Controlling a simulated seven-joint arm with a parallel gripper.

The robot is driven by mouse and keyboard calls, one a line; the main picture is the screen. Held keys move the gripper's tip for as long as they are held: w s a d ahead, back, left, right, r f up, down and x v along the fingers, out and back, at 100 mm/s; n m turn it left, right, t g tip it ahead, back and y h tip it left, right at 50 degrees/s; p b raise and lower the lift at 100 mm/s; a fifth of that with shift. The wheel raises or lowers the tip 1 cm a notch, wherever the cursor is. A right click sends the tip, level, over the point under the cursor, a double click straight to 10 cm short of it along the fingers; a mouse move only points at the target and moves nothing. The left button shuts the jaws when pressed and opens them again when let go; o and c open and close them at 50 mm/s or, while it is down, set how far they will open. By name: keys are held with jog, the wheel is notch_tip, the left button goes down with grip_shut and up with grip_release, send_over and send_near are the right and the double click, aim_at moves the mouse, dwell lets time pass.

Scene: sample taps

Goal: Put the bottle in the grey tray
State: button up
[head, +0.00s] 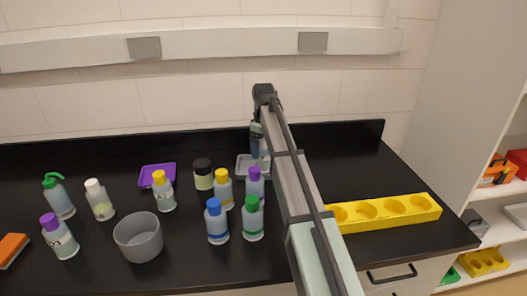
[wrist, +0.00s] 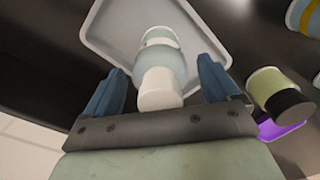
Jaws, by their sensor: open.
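In the wrist view a bottle (wrist: 162,62) with a white cap and a pale blue-grey body is between the two blue fingers of my gripper (wrist: 162,66). The fingers are open, with a gap on each side of it. The bottle is over the inside of the grey tray (wrist: 103,37); whether its base rests on the tray floor I cannot tell. In the head view my gripper (head: 259,138) is at the grey tray (head: 242,171), near the back of the black bench. My arm hides part of the tray there, and the bottle is mostly hidden.
A black-capped bottle (head: 203,174) and a purple tray (head: 147,181) are left of the grey tray. Yellow-capped (head: 223,189), purple-capped (head: 254,184) and other bottles stand in front. A grey pot (head: 138,237) is at front left, a yellow holed rack (head: 390,212) at right.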

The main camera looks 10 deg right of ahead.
notch_tip(320, 180, up, 10)
jog(key=shift+r, duration=0.1)
dwell(0.4)
